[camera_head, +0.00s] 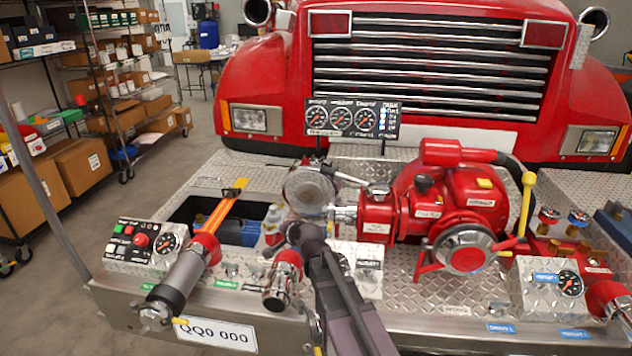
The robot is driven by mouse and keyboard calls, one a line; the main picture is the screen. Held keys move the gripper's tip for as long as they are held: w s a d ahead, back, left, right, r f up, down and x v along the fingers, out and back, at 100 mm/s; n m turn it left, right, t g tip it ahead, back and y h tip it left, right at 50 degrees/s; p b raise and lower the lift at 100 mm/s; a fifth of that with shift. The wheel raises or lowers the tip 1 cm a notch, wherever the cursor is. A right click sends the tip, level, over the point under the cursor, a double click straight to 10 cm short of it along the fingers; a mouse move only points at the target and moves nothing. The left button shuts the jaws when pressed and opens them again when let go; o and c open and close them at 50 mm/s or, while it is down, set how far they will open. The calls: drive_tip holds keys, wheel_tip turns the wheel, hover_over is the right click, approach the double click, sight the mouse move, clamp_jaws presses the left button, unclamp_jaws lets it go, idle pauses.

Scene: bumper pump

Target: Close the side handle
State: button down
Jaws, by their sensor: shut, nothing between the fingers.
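The red pump (440,205) sits on the diamond-plate bumper, right of centre. A yellow lever with a round knob (528,182) stands almost upright at its right side; it looks like the side handle, though no label confirms this. A grey lever (350,179) also shows left of the pump, beside a round metal-rimmed disc (309,190). My dark arm rises from the bottom centre. My gripper (294,232) is at its far end, shut and empty, below the disc and well left of the yellow lever. Its fingertips are small and hard to make out.
A control box (142,246) and an open compartment are at left. A gauge panel (352,118) stands behind. Another gauge box (553,289) is at right. Bare plate (435,290) lies in front of the pump.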

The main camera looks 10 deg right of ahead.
drive_tip(key=w+r+m+t+h+b, duration=0.6)
drive_tip(key=w+m+t+h, duration=0.5)
drive_tip(key=m, duration=1)
drive_tip(key=shift+s+d+f+m+g+h+b, duration=0.1)
drive_tip(key=shift+d+f+m+g+h+b, duration=0.4)
drive_tip(key=shift+m+g+h, duration=1.6)
drive_tip(key=shift+d+f+m+g+h+b, duration=0.35)
drive_tip(key=shift+m+g+h, duration=0.7)
drive_tip(key=shift+m, duration=2.2)
drive_tip(key=shift+s+d+f+m+g+h+b, duration=0.15)
drive_tip(key=shift+d+f+m+g+h, duration=0.45)
drive_tip(key=shift+m+g+h, duration=1.5)
drive_tip(key=shift+w+d+r+m+t+y, duration=0.2)
drive_tip(key=shift+m+t+y, duration=0.25)
drive_tip(key=shift+t+y, duration=0.1)
drive_tip(key=p+x, duration=0.2)
drive_tip(key=x, duration=1.1)
drive_tip(key=shift+w+d+p, duration=0.25)
drive_tip(key=shift+d+p, duration=0.05)
drive_tip(key=shift+p, duration=0.1)
drive_tip(key=shift+r, duration=0.1)
